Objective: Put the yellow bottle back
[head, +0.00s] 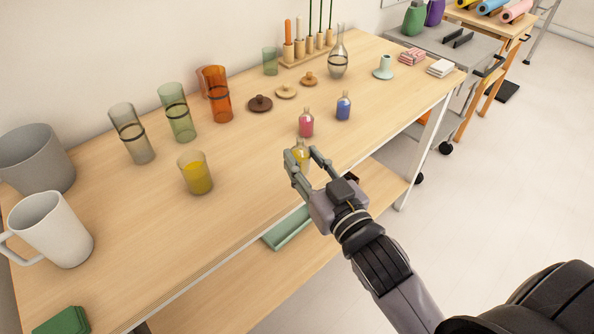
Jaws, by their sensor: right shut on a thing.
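The small yellow bottle (301,148) is near the front edge of the wooden table (250,215) in the head view. My right gripper (304,165) is shut on it, with its fingers on either side. The fingers hide part of the bottle, and I cannot tell whether its base touches the table. A pink bottle (306,123) and a blue bottle (344,106) stand just behind and to the right of it. My left gripper is not in view.
A glass with yellow liquid (196,174) stands left of the gripper. Tall tinted glasses, lids and a flask (338,58) stand farther back. A white mug (53,229) and grey pot (38,158) are at the left. A green tray (287,228) lies on the lower shelf.

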